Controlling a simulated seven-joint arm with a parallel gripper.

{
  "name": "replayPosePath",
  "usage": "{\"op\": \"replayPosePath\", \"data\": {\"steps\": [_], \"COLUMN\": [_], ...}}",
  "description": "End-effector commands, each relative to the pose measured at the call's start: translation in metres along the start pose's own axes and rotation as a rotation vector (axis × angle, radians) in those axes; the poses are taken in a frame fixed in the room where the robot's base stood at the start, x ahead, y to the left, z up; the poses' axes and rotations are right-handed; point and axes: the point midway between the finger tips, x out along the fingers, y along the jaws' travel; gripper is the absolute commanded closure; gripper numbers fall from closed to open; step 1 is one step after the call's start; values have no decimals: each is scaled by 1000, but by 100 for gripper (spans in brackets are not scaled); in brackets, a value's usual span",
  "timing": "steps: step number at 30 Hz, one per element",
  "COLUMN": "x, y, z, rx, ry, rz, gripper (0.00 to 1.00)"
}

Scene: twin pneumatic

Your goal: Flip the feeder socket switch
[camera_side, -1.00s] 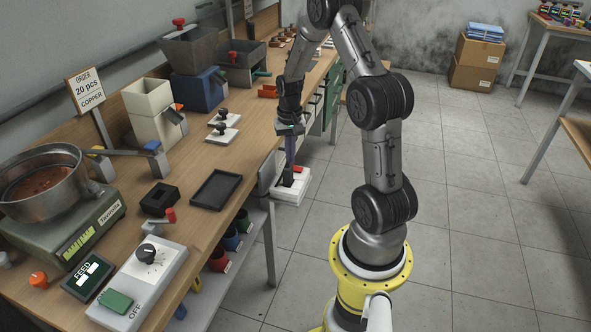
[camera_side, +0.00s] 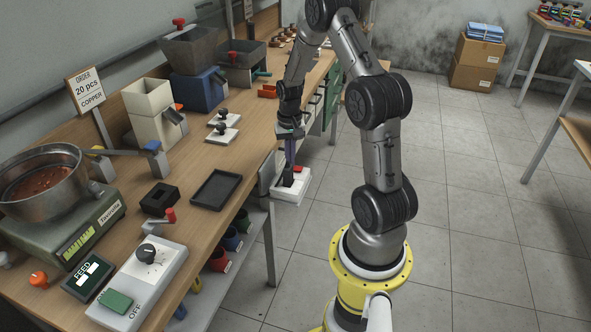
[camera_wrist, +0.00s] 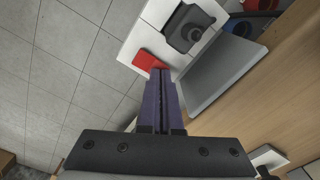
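The feeder socket is a white block (camera_side: 290,188) low beside the bench's right edge, with a black plug and a red switch (camera_side: 298,169). In the wrist view the white socket plate (camera_wrist: 152,37) carries the red switch (camera_wrist: 148,61) and the black plug (camera_wrist: 190,27). My gripper (camera_side: 289,164) points down over the socket, its purple fingers close to the switch. In the wrist view the fingertips (camera_wrist: 159,72) lie together with only a thin line between them, and nothing shows in them. The fingertips overlap the switch's lower edge there; I cannot tell whether they touch it.
The wooden bench (camera_side: 225,160) runs along the left of the socket. A grey panel (camera_wrist: 222,75) stands close beside the socket in the wrist view. The tiled floor (camera_side: 470,200) to the right is clear. A black tray (camera_side: 215,190) lies on the bench.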

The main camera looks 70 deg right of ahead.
Motion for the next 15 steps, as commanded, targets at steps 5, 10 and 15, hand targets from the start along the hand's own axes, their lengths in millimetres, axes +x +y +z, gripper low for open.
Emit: {"op": "replayPosePath", "data": {"steps": [5,10,15], "x": [2,-7,-20], "y": [0,0,0], "z": [0,0,0], "rx": [0,0,0], "ry": [-1,1,1], "rz": [1,0,0], "gripper": [100,100,100]}}
